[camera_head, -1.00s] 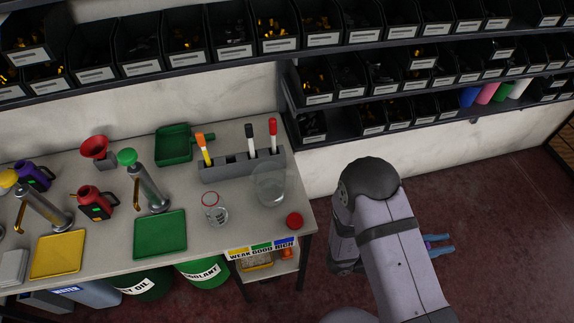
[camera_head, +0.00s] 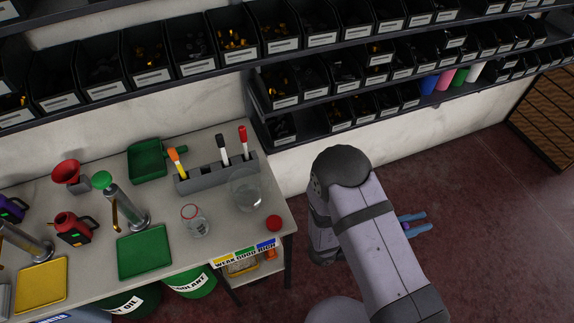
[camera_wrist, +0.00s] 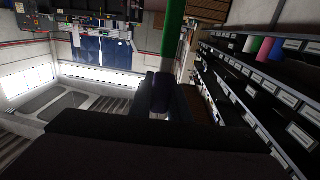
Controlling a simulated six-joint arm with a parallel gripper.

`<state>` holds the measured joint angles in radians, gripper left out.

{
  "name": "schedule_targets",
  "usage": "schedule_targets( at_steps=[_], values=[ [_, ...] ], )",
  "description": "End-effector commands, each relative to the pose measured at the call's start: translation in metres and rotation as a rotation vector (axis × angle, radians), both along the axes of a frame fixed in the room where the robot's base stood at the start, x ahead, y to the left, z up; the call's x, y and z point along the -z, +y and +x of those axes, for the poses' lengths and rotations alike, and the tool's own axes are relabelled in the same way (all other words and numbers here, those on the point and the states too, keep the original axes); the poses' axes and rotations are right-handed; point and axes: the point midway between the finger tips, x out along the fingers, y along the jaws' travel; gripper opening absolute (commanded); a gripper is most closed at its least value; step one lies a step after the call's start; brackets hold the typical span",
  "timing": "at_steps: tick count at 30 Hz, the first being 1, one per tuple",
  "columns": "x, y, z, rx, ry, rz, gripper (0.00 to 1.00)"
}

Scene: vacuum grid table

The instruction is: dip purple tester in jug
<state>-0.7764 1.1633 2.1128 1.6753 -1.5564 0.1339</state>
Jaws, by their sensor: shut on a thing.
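In the wrist view the tester's dark purple end (camera_wrist: 162,92) sits between the dark jaws. A clear round glass vessel, apparently the jug (camera_head: 246,190), stands upright on the bench in front of the grey rack (camera_head: 203,181), well left of my gripper. A smaller clear vessel with a red rim (camera_head: 195,222) stands left of it.
The rack holds orange (camera_head: 178,160), black (camera_head: 223,150) and red (camera_head: 243,140) testers. A red round lid (camera_head: 274,223) lies near the bench's right edge. A green tray (camera_head: 145,252) is at left. Bin shelves line the wall; the floor at right is open.

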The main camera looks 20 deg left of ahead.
Motion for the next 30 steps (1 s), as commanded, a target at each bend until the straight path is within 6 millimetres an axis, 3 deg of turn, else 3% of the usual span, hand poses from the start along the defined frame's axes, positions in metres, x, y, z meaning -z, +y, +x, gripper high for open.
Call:
schedule_targets(
  at_steps=[30],
  values=[
    [-0.077, 0.000, 0.000, 0.000, 0.000, 0.000, 0.00]
  ],
)
